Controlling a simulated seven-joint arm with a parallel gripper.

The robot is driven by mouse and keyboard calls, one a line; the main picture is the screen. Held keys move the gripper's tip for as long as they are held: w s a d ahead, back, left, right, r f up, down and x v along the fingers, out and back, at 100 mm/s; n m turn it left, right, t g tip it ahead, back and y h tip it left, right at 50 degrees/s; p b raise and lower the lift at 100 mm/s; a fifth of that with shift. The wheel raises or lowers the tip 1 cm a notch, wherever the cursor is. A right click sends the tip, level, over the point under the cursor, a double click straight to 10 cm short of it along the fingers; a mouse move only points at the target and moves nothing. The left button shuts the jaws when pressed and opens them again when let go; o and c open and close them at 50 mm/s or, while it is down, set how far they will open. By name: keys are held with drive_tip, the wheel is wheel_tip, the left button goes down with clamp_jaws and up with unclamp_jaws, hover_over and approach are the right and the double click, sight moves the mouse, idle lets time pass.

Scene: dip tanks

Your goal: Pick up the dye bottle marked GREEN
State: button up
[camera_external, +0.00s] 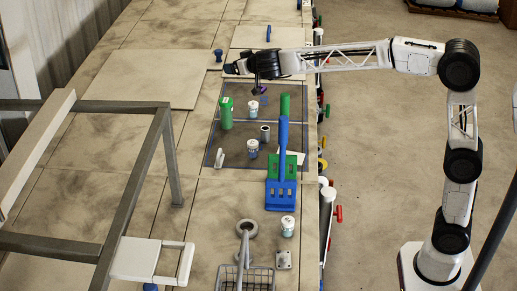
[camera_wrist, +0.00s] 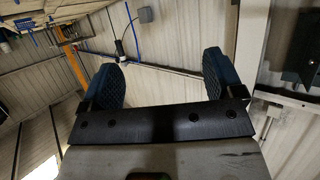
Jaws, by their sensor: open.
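Small white bottles with label bands stand on the bench: one at the far part of the dark mat (camera_external: 253,107), one nearer on the mat (camera_external: 252,149), one at the front right (camera_external: 288,227). Their lettering is too small to read, so I cannot tell which is marked GREEN. A larger green bottle or canister (camera_external: 226,113) stands at the mat's left. My gripper (camera_external: 228,69) is above the bench behind the mat, pointing left, away from the bottles. In the wrist view its two blue pads (camera_wrist: 161,75) are wide apart with nothing between them.
A grey cup (camera_external: 265,132) stands between two white bottles. A wire basket (camera_external: 247,280) is at the front, a metal frame (camera_external: 130,190) at left. The wrist view shows walls (camera_wrist: 185,100).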

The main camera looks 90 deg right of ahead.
approach(232, 108)
drive_tip(key=x, duration=0.5)
drive_tip(key=shift+d, duration=0.1)
drive_tip(key=shift+x, duration=1.25)
drive_tip(key=shift+x, duration=2.6)
drive_tip(key=c, duration=1.1)
drive_tip(key=shift+c, duration=0.3)
